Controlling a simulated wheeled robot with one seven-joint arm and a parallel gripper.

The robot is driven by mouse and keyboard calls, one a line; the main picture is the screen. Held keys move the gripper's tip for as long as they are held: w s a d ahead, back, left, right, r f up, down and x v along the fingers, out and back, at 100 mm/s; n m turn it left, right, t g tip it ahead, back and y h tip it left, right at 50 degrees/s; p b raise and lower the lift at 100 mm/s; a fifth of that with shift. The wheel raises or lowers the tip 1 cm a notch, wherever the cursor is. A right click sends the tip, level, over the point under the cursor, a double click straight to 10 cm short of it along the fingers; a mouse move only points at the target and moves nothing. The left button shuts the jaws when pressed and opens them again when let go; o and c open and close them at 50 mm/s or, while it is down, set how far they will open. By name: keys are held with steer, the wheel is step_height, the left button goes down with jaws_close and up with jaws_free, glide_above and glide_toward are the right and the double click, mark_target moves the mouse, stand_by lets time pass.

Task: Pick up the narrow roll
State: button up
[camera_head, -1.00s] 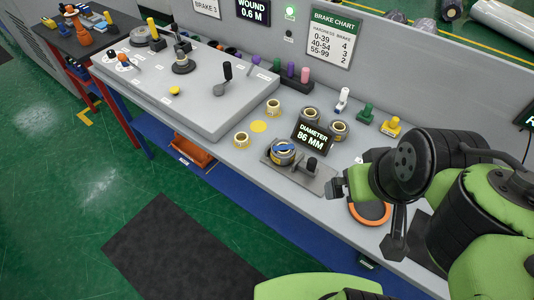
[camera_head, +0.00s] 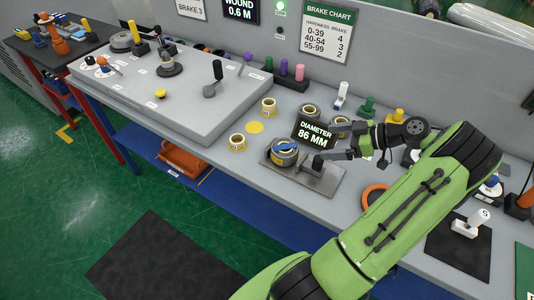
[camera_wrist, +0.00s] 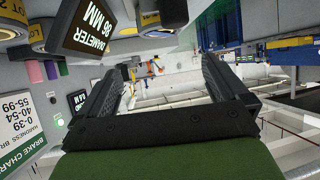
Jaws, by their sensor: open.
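Several wrapped rolls are on the workbench. Two pale rolls with yellow wrapping, a rear one (camera_head: 269,107) and a front one (camera_head: 237,142), stand near a yellow disc. Two greyish rolls (camera_head: 309,111) stand behind the diameter display, one partly hidden by it. Another grey-and-yellow roll (camera_head: 284,158) sits on the measuring plate under a blue piece. I cannot tell for certain which roll is the narrow one. My gripper (camera_head: 328,156) is beside the diameter display, right of the measured roll. In the wrist view my gripper (camera_wrist: 167,68) is open, with nothing between its fingers.
The diameter display (camera_head: 315,134) reads 86 MM and stands close to my gripper. A grey control console (camera_head: 190,105) with levers fills the bench's left part. Coloured pegs (camera_head: 284,68) line the back, below the brake chart (camera_head: 328,32). An orange ring (camera_head: 375,196) lies right of the measuring plate.

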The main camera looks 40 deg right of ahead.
mark_target(279, 148)
steer(key=b+x, duration=0.2)
steer(key=x, duration=1.2)
steer(key=shift+w+a+f, duration=0.1)
steer(key=shift+a+f, duration=0.05)
steer(key=shift+f, duration=0.2)
steer(key=shift+r, duration=0.1)
steer(key=shift+c, duration=0.5)
steer(key=c, duration=0.8)
step_height(279, 148, up, 10)
steer(key=shift+p, duration=0.85)
steer(key=shift+c, duration=0.2)
